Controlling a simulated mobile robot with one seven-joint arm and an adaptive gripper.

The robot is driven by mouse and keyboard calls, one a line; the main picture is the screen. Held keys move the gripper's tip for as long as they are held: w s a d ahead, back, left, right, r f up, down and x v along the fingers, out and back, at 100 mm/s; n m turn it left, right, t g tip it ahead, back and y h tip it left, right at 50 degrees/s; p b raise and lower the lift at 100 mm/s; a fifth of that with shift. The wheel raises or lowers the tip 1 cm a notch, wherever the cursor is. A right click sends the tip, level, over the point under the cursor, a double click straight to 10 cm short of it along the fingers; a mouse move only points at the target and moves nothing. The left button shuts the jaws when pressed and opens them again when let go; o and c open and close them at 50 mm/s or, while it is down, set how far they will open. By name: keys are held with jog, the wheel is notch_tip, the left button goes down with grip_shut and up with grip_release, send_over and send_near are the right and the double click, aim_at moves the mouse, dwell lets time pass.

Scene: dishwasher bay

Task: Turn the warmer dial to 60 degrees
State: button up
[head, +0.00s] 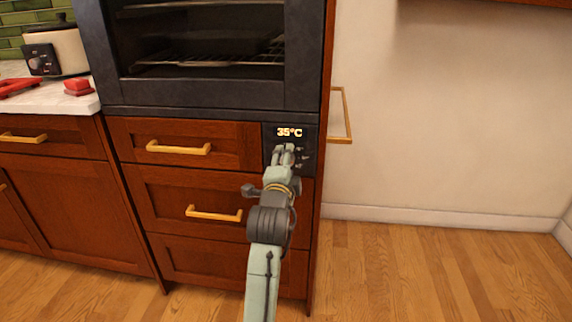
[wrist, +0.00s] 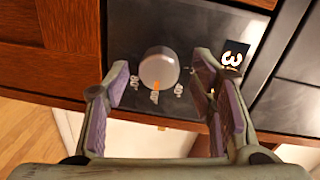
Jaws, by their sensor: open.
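The warmer dial (wrist: 158,70) is a round grey knob on a black panel, with small printed marks around its lower side that are hard to read. An orange mark shows at its lower edge. The display (head: 289,132) above it reads 35°C in the head view; part of the display (wrist: 232,58) shows in the wrist view. My gripper (head: 283,152) is in front of the panel and hides the dial in the head view. In the wrist view its two open fingers (wrist: 163,82) stand on either side of the dial, with visible gaps.
The panel sits right of a wooden drawer with a brass handle (head: 178,148). A dark oven (head: 205,95) is above. A brass handle (head: 347,115) sticks out to the right. The wooden floor (head: 430,270) at the right is clear.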

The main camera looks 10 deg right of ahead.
jog(key=v, duration=0.7)
jog(key=shift+s, duration=0.3)
